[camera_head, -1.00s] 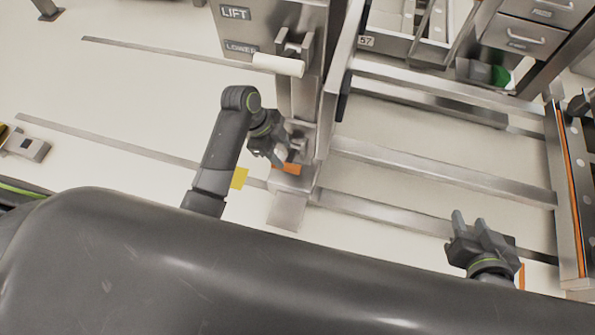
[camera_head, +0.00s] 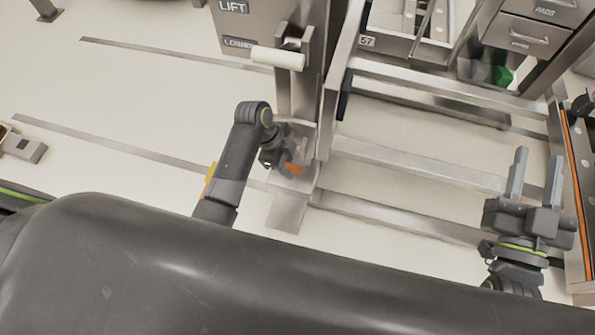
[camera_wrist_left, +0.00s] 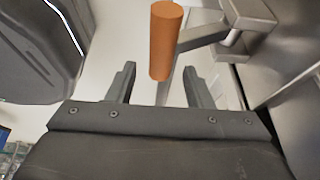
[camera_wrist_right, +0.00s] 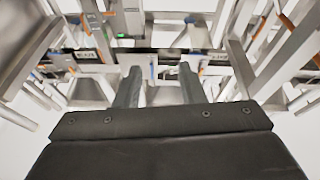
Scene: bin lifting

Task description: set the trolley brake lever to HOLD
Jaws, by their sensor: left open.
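The brake lever shows an orange cylindrical grip (camera_wrist_left: 164,45) on a grey metal arm in the left wrist view. In the head view a little of its orange (camera_head: 292,169) shows at the foot of the steel column, partly covered by my left gripper (camera_head: 288,158). In the left wrist view my left gripper (camera_wrist_left: 160,76) is open, its fingers on either side of the grip's lower end in the picture; contact cannot be told. My right gripper (camera_head: 537,160) is open and empty at the right, away from the lever. No HOLD marking is readable.
A steel column with LIFT and LOWER labels (camera_head: 238,43) carries a white handle (camera_head: 278,59) above the lever. Steel rails (camera_head: 440,170) of the frame run to the right. A drawer unit (camera_head: 528,35) stands at the back right. The floor at left is mostly clear.

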